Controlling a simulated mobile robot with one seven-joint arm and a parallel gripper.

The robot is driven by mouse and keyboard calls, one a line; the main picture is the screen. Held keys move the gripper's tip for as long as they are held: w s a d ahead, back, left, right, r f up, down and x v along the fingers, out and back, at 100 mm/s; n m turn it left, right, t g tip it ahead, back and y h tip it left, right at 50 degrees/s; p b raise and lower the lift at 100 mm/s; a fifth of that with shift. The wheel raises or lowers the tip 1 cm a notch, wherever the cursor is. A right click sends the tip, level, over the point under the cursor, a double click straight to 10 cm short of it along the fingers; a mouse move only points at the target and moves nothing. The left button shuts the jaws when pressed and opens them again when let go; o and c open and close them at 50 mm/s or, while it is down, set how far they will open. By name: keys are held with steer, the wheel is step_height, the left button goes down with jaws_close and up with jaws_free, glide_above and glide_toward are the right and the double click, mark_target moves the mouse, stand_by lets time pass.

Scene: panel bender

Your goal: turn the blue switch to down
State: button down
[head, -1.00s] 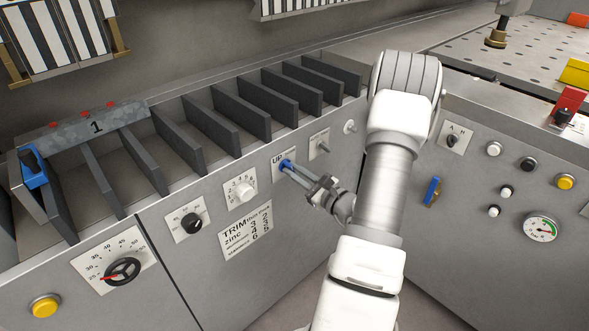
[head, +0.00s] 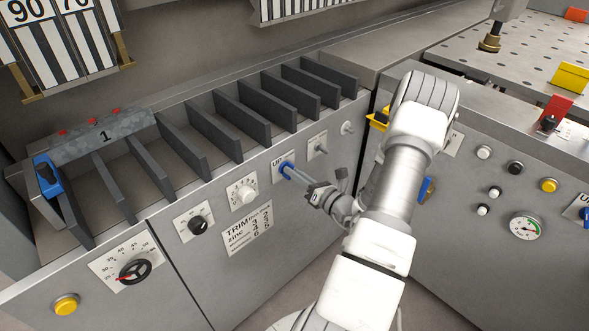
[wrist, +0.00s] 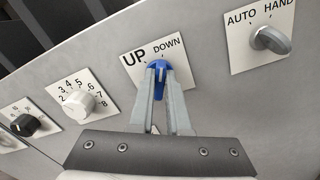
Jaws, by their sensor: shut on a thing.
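The blue switch (wrist: 159,80) sits on a white plate marked UP and DOWN (wrist: 160,52) in the wrist view. Its knob lies between my fingertips, and its pointer is partly hidden by them, so I cannot tell exactly which mark it faces. My gripper (wrist: 160,75) is shut on the blue switch, one finger on each side. In the head view the blue switch (head: 284,166) is on the front panel, with my gripper (head: 289,171) reaching it from the lower right. Part of the DOWN side is hidden there.
In the wrist view an AUTO/HAND switch (wrist: 270,40) is at right and a white numbered knob (wrist: 78,104) at left. In the head view a black knob (head: 197,224) and red-pointer dial (head: 134,271) are further left. Another blue switch (head: 426,189) stands behind my arm.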

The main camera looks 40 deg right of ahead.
steer(key=shift+m, duration=0.5)
steer(key=c, duration=0.9)
jaws_free()
steer(key=shift+s, duration=0.1)
steer(key=s, duration=0.5)
steer(key=s+d+p, duration=0.1)
steer(key=s, duration=1.1)
steer(key=shift+s+d+p, duration=0.15)
steer(key=shift+d+p, duration=0.05)
steer(key=shift+p, duration=0.2)
